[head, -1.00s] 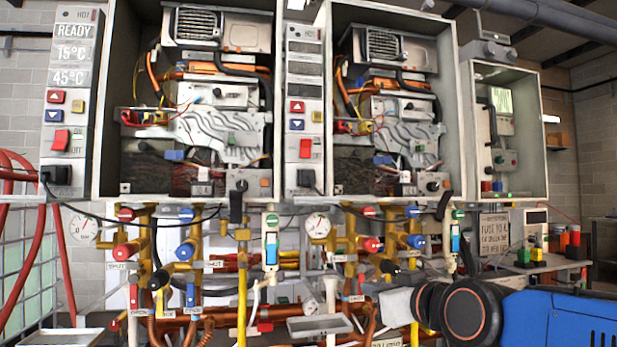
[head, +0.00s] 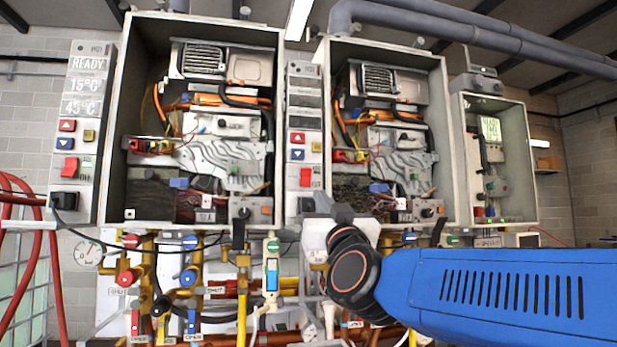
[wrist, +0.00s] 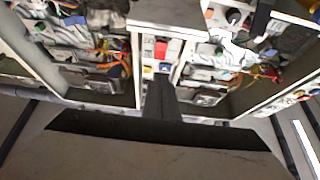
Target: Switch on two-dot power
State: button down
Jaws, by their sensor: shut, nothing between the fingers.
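The middle control panel (head: 304,120) stands between the two big heater cabinets, its displays dark. It carries a red rocker switch (head: 305,177), with a red button (head: 297,138) and a blue button (head: 297,154) above. The panel's dot marking is too small to read. My gripper (head: 322,203) is shut and empty, just below and right of the rocker, partly hidden by my wrist. In the wrist view, which looks upside down, the shut fingers (wrist: 160,82) point at the panel, and the red rocker (wrist: 160,48) shows beyond the tips. I see no clear contact.
A left panel (head: 84,120) has lit displays reading READY, 15°C and 45°C, and its own red rocker (head: 69,168). Open cabinets (head: 118,160) and (head: 448,150) flank the middle panel. Pipes and valves (head: 187,278) crowd the space below. A smaller cabinet (head: 528,165) stands at right.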

aim_at(306, 170)
jog(key=shift+w, duration=0.1)
jog(key=x, duration=1.3)
jog(key=shift+w+a+r, duration=0.1)
jog(key=shift+w+r, duration=0.15)
jog(key=shift+w, duration=0.05)
jog(key=shift+r, duration=0.1)
jog(key=shift+w+r, duration=0.2)
dwell(0.3)
